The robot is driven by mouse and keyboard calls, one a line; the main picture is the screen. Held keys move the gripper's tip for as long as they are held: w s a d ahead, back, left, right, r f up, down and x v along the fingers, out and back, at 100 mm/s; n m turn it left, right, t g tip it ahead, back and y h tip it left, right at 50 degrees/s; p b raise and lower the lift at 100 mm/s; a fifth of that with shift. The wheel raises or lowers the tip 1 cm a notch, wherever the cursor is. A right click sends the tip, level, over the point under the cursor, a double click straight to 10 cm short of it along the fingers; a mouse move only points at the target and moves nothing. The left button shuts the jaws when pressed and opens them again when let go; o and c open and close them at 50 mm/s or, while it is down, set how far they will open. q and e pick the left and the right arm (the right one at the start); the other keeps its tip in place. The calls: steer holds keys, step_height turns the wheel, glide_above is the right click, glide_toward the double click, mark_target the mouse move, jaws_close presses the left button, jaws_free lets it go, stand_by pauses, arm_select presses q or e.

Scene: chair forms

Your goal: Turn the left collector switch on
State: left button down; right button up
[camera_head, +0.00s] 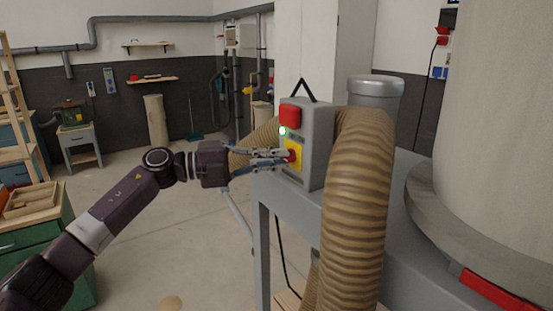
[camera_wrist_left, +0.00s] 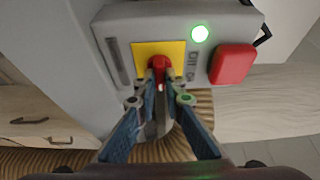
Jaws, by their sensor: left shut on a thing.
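The left collector switch is a grey box (camera_head: 317,140) on a grey stand. Its front has a red button (camera_head: 290,115), a lit green lamp (camera_head: 282,130) and a yellow plate (camera_head: 294,147) with a small red knob. My left gripper (camera_head: 284,158) reaches the front from the left. In the left wrist view, the fingers (camera_wrist_left: 163,85) are shut on the red knob (camera_wrist_left: 158,65) at the middle of the yellow plate (camera_wrist_left: 176,50). The lamp (camera_wrist_left: 200,34) glows green beside the red button (camera_wrist_left: 233,64). The fingertips hide part of the knob. My right gripper is not in view.
A thick ribbed hose (camera_head: 357,205) bends down close to the right of the box. A large pale cylinder (camera_head: 500,110) stands on the right. A green drawer cabinet (camera_head: 38,237) is at lower left. The floor (camera_head: 160,215) between is mostly clear.

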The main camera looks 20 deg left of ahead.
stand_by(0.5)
arm_select(q)
steer(key=c, duration=2)
jaws_free()
steer(key=v, duration=1.2)
